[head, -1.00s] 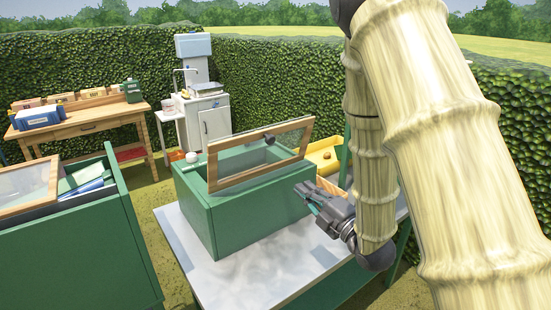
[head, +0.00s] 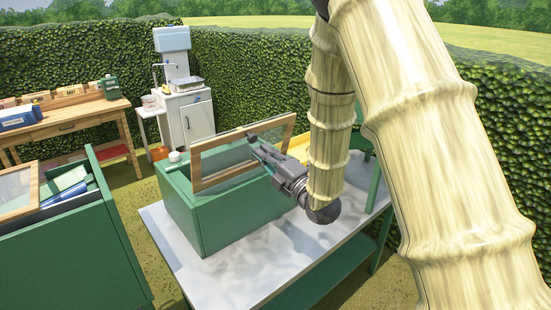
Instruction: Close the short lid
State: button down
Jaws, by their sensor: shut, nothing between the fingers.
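A wood-framed glass lid (head: 195,172) stands raised, tilted up, on the green box (head: 225,215) on the grey table. Its box is partly open to view on the left side. My gripper (head: 262,150) is shut and empty. It reaches in from the right, and its fingertips overlap the lid's glass near the dark knob on its upper part. I cannot tell whether they touch the lid. The gripper hides part of the lid and the box's right end.
The grey table (head: 290,255) has free room in front of the box. A larger green bin (head: 75,245) with another wood-framed lid (head: 18,190) stands at left. A yellow container (head: 299,146) is behind my gripper. A wooden bench (head: 75,122) and white cabinet (head: 195,122) stand behind.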

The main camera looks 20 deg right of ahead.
aim_at(251, 140)
jog(key=shift+p+x, duration=0.4)
jog(key=shift+x, duration=1.1)
jog(key=shift+r, duration=0.15)
